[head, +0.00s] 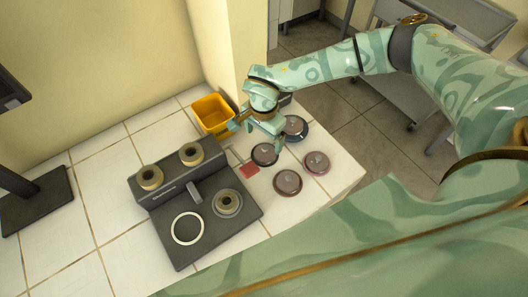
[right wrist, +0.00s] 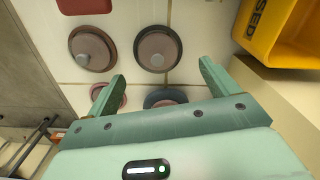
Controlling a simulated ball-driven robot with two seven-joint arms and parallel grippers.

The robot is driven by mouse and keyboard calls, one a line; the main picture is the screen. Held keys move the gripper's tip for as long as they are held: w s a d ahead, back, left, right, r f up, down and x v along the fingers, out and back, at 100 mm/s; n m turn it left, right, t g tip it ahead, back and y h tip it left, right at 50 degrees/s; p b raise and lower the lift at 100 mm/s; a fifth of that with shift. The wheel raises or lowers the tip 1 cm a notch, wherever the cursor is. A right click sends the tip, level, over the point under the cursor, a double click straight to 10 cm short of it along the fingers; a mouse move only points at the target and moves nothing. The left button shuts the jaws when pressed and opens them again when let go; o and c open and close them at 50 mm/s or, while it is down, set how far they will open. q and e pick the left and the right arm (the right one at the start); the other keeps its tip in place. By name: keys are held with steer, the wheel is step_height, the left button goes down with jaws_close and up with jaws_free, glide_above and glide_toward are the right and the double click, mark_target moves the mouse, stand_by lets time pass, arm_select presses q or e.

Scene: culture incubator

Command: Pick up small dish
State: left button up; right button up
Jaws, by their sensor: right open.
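Several round dishes with pinkish-brown tops stand on the white tiled counter. In the head view there is a dark-rimmed dish (head: 265,154), a blue-grey-rimmed dish (head: 295,127) and two reddish-rimmed dishes (head: 316,163) (head: 288,182). I cannot tell which one is the small dish. My right gripper (head: 258,130) is open and empty above the counter, by the dark-rimmed and blue-grey dishes. In the right wrist view its fingers (right wrist: 158,84) are apart. The blue-grey dish (right wrist: 166,97) shows between them, partly hidden by the gripper body; the dark-rimmed dish (right wrist: 158,48) lies beyond. My left gripper is not in view.
A yellow bin (head: 212,113) stands beside my right gripper, near the wall corner. A red square (head: 249,170) lies by the dishes. A dark device (head: 163,222) with round pieces and a white ring stands left of them. The counter's edge is to the right.

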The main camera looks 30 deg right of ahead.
mark_target(265, 147)
steer(key=shift+s+f, duration=0.1)
steer(key=shift+f, duration=0.6)
steer(key=f, duration=0.5)
steer(key=shift+d+b, duration=0.25)
steer(key=shift+b, duration=0.15)
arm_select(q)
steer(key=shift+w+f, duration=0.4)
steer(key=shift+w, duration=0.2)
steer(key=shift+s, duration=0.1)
arm_select(e)
steer(key=shift+r, duration=0.1)
steer(key=c, duration=1.1)
